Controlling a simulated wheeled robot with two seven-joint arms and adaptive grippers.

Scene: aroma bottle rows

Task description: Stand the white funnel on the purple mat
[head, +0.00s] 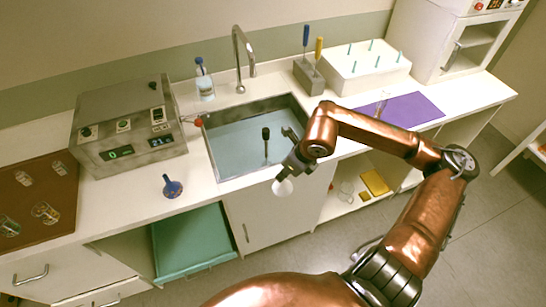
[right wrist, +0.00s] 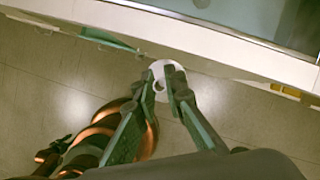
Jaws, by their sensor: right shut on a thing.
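The white funnel (head: 283,187) is held out in front of the counter's front edge, below the sink, in the head view. My right gripper (head: 294,166) is shut on it. In the right wrist view the funnel (right wrist: 168,70) sits between the fingertips of the gripper (right wrist: 162,86), pale against the floor and partly covered by the fingers. The purple mat (head: 415,108) lies on the counter right of the sink, apart from the funnel. A clear glass piece stands at its left edge. My left gripper is not in view.
The sink (head: 228,165) lies behind the gripper, with a tall faucet (head: 236,50). A peg rack (head: 365,75) and a tool block (head: 308,77) stand behind the mat. A grey box device (head: 125,125), blue flask (head: 172,187) and brown mat (head: 62,190) are left.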

